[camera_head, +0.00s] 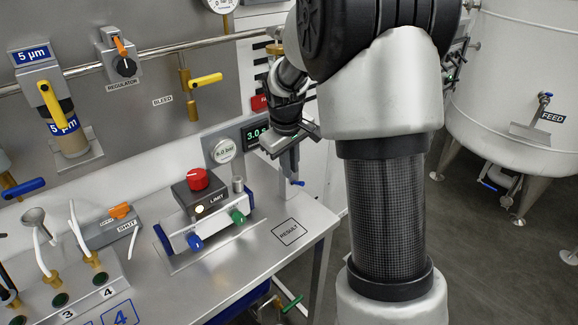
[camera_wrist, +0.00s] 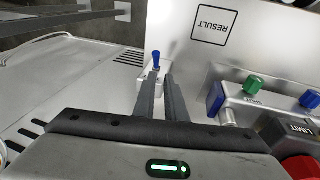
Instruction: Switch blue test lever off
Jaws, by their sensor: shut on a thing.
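A small blue lever (camera_head: 298,183) sticks out to the right below my gripper, at the back right of the steel bench. In the wrist view the blue lever (camera_wrist: 156,56) points away past my fingertips, above a pale mount. My gripper (camera_head: 290,160) reaches down to it from above. In the wrist view my gripper (camera_wrist: 162,78) has its two dark fingers close together at the lever's base, shut on it. The fingers hide the grip point and most of the mount. I see no readable label for this lever.
A box marked LIMIT with a red knob (camera_head: 197,179) and blue and green knobs stands left of my gripper. A gauge (camera_head: 224,150) and green display (camera_head: 256,134) are just behind. The RESULT square (camera_head: 289,231) is bare. A tank (camera_head: 520,90) stands at right.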

